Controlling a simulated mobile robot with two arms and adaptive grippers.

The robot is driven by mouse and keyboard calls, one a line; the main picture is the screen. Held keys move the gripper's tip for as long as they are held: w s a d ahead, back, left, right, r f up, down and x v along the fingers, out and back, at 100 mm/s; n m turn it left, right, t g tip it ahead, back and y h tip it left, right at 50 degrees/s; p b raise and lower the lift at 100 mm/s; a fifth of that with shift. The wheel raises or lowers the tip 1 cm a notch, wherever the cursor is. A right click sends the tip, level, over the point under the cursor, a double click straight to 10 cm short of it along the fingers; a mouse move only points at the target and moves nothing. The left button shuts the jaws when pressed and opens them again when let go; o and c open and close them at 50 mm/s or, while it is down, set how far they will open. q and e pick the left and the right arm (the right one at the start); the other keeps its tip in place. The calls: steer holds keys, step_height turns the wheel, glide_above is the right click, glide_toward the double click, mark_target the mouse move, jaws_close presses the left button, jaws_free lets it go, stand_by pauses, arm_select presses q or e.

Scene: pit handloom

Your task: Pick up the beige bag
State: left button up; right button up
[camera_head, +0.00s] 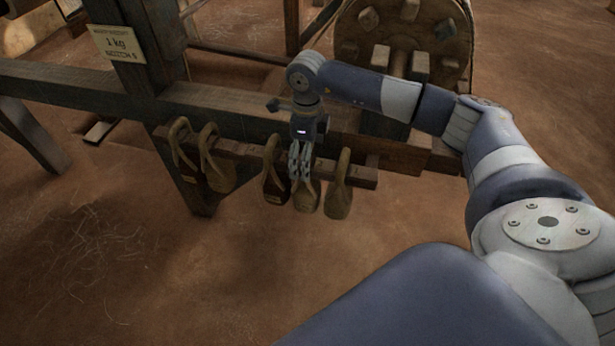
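Several small bags with loop handles hang in a row on a wooden rail (248,153) in the head view. The beige bag (307,200) is below my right gripper (301,176), which points straight down. Its fingers are close together at the bag's loop and hide most of it. I cannot tell whether they are closed on the loop. Another tan-beige bag (338,199) hangs just to the right, and a darker brown bag (274,185) just to the left. My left gripper is not in view.
Two more bags, the farther left one (180,146) and its neighbour (218,170), hang along the rail. A round wooden wheel (440,25) stands behind my arm.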

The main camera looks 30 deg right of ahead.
steer(key=c, duration=2.1)
steer(key=shift+r, duration=0.1)
